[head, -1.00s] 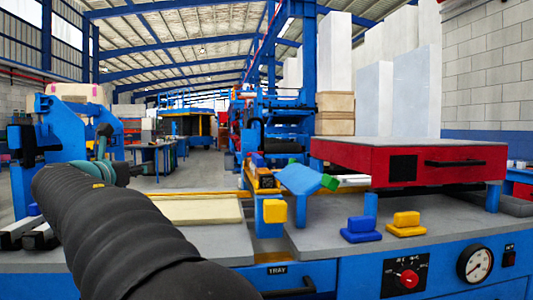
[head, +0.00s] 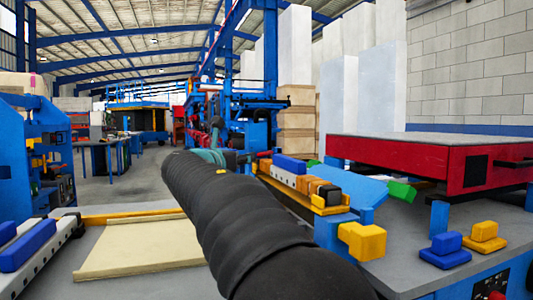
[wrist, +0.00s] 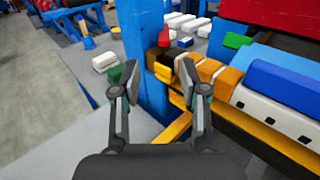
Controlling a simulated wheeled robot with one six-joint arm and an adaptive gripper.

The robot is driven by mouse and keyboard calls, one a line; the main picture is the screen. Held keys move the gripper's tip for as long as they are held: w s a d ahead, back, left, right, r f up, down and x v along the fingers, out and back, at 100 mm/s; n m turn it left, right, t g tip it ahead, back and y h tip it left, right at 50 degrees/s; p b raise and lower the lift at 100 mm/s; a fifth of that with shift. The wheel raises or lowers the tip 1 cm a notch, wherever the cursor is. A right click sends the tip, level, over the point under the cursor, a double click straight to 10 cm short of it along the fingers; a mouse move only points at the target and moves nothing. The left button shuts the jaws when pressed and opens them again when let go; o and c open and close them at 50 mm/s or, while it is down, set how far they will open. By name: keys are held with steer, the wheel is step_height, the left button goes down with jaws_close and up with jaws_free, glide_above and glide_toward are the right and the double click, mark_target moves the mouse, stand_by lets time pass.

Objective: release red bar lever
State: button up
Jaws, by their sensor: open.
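A small red piece (wrist: 164,36) stands by the blue post (wrist: 143,50) in the wrist view, just beyond my fingers. I cannot tell whether it is the red bar lever; no other clear lever shows. My gripper (wrist: 156,80) is open and empty, with its fingers on either side of the blue post's lower part and short of the red piece.
A yellow rail (head: 310,196) carries orange, white and blue blocks right of my gripper. A red box (head: 400,158) on blue legs stands at the right. Yellow (head: 362,240) and blue (head: 445,248) blocks sit in front. Floor is open at left.

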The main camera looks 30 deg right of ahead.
steer(key=x, duration=0.8)
steer(key=p+x, duration=0.1)
steer(key=x, duration=0.3)
steer(key=shift+s+d, duration=0.25)
steer(key=shift+s, duration=0.05)
jaws_close()
